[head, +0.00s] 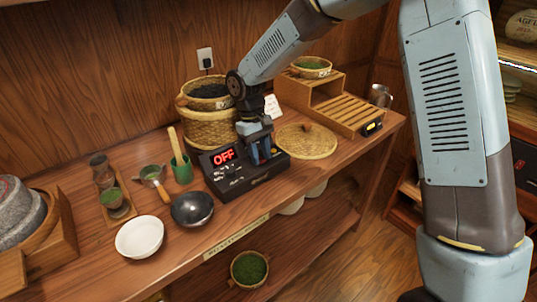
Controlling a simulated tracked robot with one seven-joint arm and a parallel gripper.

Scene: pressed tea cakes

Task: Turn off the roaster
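The roaster (258,180) is a black box with a control panel near the front edge of the wooden table. Its lit red display (223,157) reads OFF. Small controls sit below the display, too small to make out one by one. My gripper (260,158) points down over the right part of the roaster, just right of the display. Its blue fingers are close to the roaster's top, and I cannot tell whether they touch it. The gripper hides part of that top. No object shows between the fingers, and their gap is unclear.
Behind the roaster stands a woven basket (212,130); a round woven lid (306,141) lies to the right. A wooden slatted stand (345,112) is further right. A black bowl (192,209), white bowl (139,237) and green cup (181,170) stand to the left.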

